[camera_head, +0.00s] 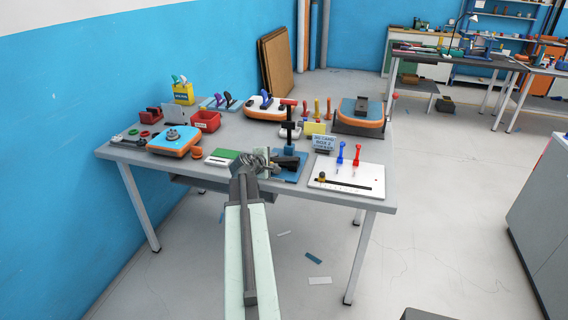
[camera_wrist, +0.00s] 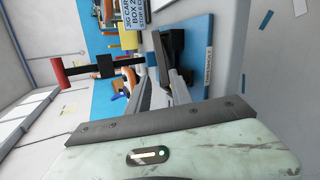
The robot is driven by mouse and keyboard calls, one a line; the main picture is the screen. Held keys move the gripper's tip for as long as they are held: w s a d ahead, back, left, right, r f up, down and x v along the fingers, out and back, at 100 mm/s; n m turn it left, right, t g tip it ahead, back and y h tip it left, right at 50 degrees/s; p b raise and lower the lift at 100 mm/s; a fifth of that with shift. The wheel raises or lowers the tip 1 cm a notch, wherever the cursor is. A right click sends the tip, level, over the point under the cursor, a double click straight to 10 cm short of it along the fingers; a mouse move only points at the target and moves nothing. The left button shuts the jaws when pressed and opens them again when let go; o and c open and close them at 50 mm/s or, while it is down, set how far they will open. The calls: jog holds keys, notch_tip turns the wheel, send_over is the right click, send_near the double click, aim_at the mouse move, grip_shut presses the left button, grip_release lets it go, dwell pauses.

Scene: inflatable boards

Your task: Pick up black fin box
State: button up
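The black fin box (camera_wrist: 174,42) appears as a dark block on a blue base plate (camera_wrist: 194,52) in the wrist view. In the head view the black block (camera_head: 288,161) lies on the blue plate (camera_head: 290,178) near the table's front edge. My gripper (camera_wrist: 162,74) is open, its two grey fingers pointing at the block with a gap between them. The fingertips are close to the block; I cannot tell whether they touch it. In the head view my gripper (camera_head: 268,160) is just left of the block, and my arm hides part of the plate.
A black post with a red handle (camera_head: 289,110) rises just behind the block. A white board (camera_head: 347,181) with red and blue tools lies right, behind it a sign (camera_head: 323,143). A green-and-white card (camera_head: 222,156) and an orange-blue board (camera_head: 174,141) lie left on the grey table (camera_head: 240,135).

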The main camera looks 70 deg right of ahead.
aim_at(279, 160)
jog(key=b+x, duration=0.1)
jog(key=x, duration=0.2)
jog(key=b+x, duration=0.2)
jog(key=x, duration=0.2)
jog(key=shift+w+a+f, duration=0.15)
jog(key=shift+a+f, duration=0.05)
jog(key=shift+f, duration=0.1)
jog(key=shift+a+r, duration=0.1)
jog(key=shift+r, duration=0.05)
grip_shut()
